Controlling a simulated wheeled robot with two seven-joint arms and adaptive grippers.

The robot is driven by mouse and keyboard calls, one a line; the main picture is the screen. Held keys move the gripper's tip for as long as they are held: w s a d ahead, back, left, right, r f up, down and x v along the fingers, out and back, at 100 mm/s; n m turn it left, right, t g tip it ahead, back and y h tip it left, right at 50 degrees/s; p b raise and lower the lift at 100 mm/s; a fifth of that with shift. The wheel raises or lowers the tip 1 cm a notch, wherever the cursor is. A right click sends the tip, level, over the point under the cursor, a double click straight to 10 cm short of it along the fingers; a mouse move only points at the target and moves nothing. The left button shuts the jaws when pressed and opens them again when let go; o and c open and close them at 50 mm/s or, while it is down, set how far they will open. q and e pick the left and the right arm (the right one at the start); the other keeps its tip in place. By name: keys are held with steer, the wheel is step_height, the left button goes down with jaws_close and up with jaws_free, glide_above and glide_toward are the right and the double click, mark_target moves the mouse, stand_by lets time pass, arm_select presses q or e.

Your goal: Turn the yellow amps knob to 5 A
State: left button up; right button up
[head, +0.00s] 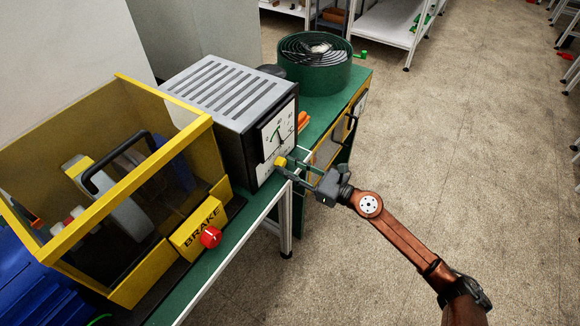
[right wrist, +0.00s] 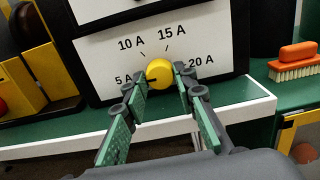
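The yellow amps knob (right wrist: 160,74) sits on a white dial panel (right wrist: 105,55) marked 5 A, 10 A, 15 A and 20 A. A dark mark on the knob points left, toward the 5 A label. My right gripper (right wrist: 161,72) has one finger on each side of the knob, its tips against the knob's sides. In the head view the knob (head: 281,161) is low on the front of the grey meter box (head: 229,95), with my right gripper (head: 287,167) at it. My left gripper is not in view.
The box stands on a green bench (head: 339,103). An orange brush (right wrist: 297,57) lies to the right. A green round fan-like unit (head: 316,66) stands behind.

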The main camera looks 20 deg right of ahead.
steer(key=o, duration=0.4)
steer(key=shift+o, duration=0.2)
steer(key=v, duration=1.2)
steer(key=shift+w+d+f, duration=0.1)
steer(key=shift+f, duration=0.05)
